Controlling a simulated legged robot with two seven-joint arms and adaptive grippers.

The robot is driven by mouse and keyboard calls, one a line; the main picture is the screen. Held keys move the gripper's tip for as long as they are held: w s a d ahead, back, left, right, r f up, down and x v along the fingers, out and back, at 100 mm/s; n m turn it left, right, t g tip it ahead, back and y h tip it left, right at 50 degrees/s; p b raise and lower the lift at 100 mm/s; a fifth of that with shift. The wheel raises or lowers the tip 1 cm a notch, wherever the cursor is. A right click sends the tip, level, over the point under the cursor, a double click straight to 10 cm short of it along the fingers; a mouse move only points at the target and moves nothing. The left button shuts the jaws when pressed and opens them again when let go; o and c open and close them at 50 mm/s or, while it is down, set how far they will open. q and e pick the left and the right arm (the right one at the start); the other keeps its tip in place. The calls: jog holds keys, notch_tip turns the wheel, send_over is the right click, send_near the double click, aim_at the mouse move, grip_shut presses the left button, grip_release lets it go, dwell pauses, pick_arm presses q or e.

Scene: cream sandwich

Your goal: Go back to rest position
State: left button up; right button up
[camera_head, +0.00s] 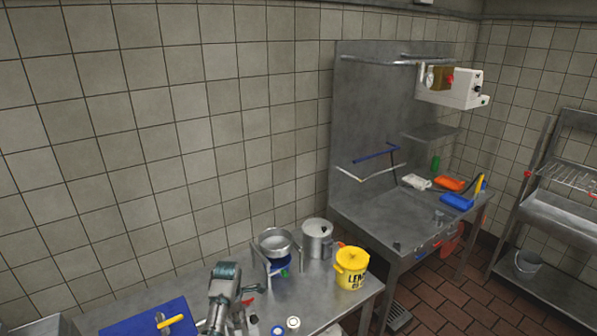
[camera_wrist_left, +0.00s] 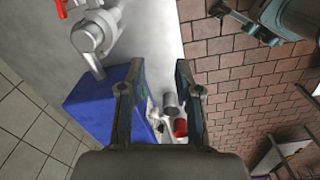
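My left gripper (camera_wrist_left: 158,68) is open in the left wrist view. Its two dark fingers stand apart with nothing held between them. In the head view, my grey and teal left arm rises from the bottom edge over the steel table (camera_head: 340,290), and its fingers cannot be made out clearly. In the left wrist view, a blue board (camera_wrist_left: 88,100) lies beyond the left finger, and a small red item (camera_wrist_left: 180,127) shows in the gap, below the fingertips. My right gripper does not show clearly in either view.
The blue board (camera_head: 150,320) lies at left with a yellow-handled tool. Small jars stand at the front. A steel sink unit (camera_head: 365,205) is at right.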

pick_arm(q)
jog(key=s+a+f+m+t, duration=0.1)
jog(key=s+a+f+m, duration=0.2)
jog(key=s+f+m, duration=1)
jog(key=s+d+r+m+t, duration=0.15)
jog(key=s+m, duration=0.85)
jog(key=s, duration=1.9)
notch_tip(320, 180, down, 30)
jog(key=s+f+b, duration=0.1)
jog(key=s, duration=0.2)
jog(key=s+a+f+m+g+b, duration=0.1)
jog(key=s+a+f, duration=0.1)
jog(key=s+f, duration=1.2)
jog(key=shift+s+a+g, duration=0.35)
jog(key=shift+s+a, duration=0.05)
jog(key=shift+s, duration=0.65)
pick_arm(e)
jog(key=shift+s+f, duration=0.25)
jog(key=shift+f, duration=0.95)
